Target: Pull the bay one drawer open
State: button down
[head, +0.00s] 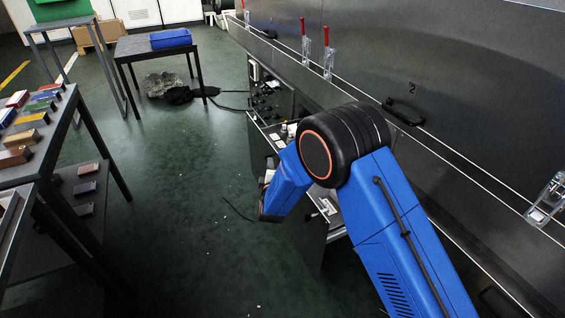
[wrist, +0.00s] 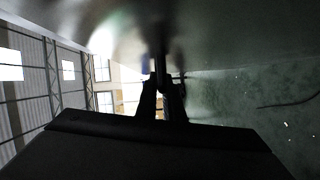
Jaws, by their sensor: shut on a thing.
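My gripper (wrist: 162,88) shows dark against bright light in the wrist view, its two fingers close together on a thin dark upright bar (wrist: 159,40), which looks like a drawer handle. A smooth grey metal face (wrist: 230,45) fills the upper part of that view. In the head view my blue arm reaches down along the dryer's side and hides my fingers and the handle. Beside and below the arm an open drawer (head: 329,206) with small pale and dark items sticks out from the dryer. I cannot read a bay one label.
The dryer wall (head: 450,60) runs along the right, with a "2", a black handle (head: 403,112) and red-handled clamps (head: 327,50). A table with coloured boxes (head: 40,150) stands left. A blue box (head: 170,38) sits on another table. Green floor (head: 170,210) lies open between.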

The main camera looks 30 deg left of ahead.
jog(key=shift+s+a+f, duration=0.1)
jog(key=shift+s+a, duration=0.6)
jog(key=shift+s, duration=0.25)
jog(key=c, duration=1.9)
grip_release()
jog(key=v, duration=1.7)
jog(key=shift+d, duration=0.15)
jog(key=shift+s, duration=0.1)
